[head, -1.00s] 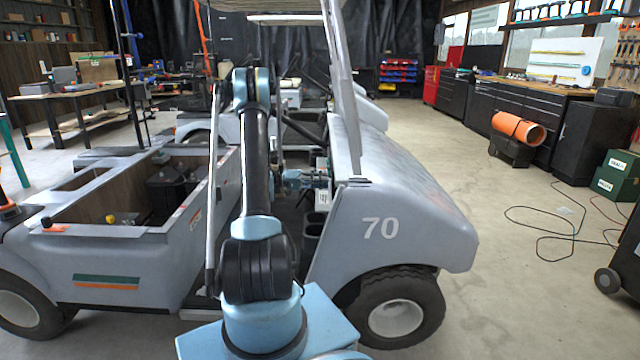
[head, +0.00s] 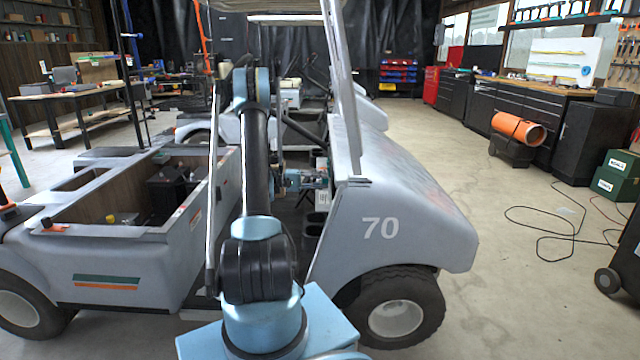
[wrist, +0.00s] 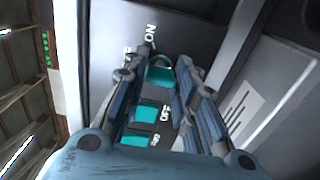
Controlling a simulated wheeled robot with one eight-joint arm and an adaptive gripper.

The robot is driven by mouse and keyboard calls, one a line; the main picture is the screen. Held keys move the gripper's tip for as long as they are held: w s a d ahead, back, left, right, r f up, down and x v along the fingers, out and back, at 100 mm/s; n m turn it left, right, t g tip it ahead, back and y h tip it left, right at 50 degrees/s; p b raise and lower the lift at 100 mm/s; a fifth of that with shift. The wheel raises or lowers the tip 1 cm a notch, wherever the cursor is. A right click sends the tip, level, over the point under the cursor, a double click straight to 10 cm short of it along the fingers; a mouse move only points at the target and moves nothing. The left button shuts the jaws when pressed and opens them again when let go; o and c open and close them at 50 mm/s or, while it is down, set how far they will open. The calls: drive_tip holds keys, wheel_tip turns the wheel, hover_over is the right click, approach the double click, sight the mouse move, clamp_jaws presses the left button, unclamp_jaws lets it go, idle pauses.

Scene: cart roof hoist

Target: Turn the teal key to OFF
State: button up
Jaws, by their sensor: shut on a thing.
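The teal key (wrist: 160,73) shows in the wrist view on the dark dash panel, between my fingertips. The word ON is printed above it in the picture and the word OFF below. My gripper (wrist: 165,78) is shut on the key; the fingers partly cover it, so I cannot tell exactly which mark it points to. In the head view my gripper (head: 308,179) is small and reaches in at the dash of the grey cart (head: 405,190) numbered 70.
Teal switches (wrist: 146,112) sit below the key in the wrist view, between the fingers. A pale striped label (wrist: 238,103) is to the right. In the head view, the cart's roof post (head: 342,90) rises close to my arm.

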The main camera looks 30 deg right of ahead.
drive_tip(key=shift+w, duration=0.15)
drive_tip(key=o, duration=1)
drive_tip(key=shift+f, duration=0.1)
drive_tip(key=shift+o, duration=0.2)
drive_tip(key=v, duration=1.2)
